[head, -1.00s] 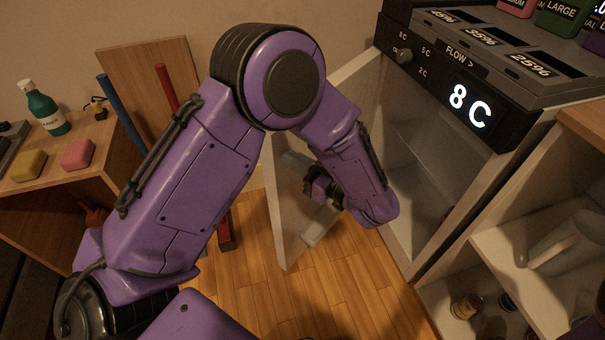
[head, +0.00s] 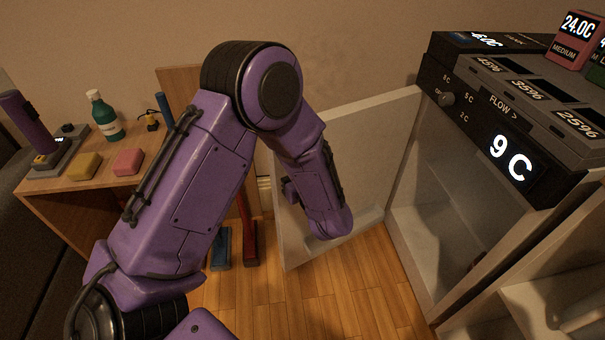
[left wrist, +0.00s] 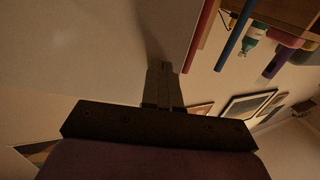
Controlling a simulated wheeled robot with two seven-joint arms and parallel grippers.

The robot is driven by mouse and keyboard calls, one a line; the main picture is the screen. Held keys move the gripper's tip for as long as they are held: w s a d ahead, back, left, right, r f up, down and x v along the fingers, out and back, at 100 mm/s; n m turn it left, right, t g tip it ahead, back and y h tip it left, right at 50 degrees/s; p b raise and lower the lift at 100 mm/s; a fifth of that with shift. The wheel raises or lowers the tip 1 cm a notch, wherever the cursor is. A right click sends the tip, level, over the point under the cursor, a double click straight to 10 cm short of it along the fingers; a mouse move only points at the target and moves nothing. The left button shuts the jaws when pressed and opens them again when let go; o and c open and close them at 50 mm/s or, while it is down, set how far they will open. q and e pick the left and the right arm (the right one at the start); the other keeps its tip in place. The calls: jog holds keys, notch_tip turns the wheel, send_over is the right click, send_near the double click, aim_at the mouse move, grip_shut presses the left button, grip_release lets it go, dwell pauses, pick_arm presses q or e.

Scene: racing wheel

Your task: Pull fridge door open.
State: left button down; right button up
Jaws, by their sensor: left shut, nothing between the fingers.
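The fridge (head: 425,215) stands at the right in the head view, and its white door (head: 375,135) is swung wide open to the left. The pale interior shows. My left arm reaches down in front of the door's inner face. My left gripper (head: 289,190) is partly hidden behind its own forearm, near the door's free edge. In the left wrist view its fingers (left wrist: 162,84) are together and empty, beside a large pale surface that looks like the door (left wrist: 75,45). I cannot tell whether they touch it. My right gripper is not in view.
A wooden side table (head: 75,192) at the left holds a green bottle (head: 105,116), a yellow block and a pink block. Red and blue bars stand behind my arm. Wooden floor (head: 350,290) is clear below the door.

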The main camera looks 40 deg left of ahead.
pick_arm(q)
jog(key=w+a+m+t+h, duration=0.2)
jog(key=w+a, duration=0.4)
jog(key=a, duration=0.7)
jog(key=shift+m+t+h+p, duration=0.4)
jog(key=shift+m+t, duration=0.3)
jog(key=shift+t, duration=0.4)
jog(key=p+v, duration=0.1)
jog(key=v, duration=1.3)
jog(key=shift+p, duration=0.4)
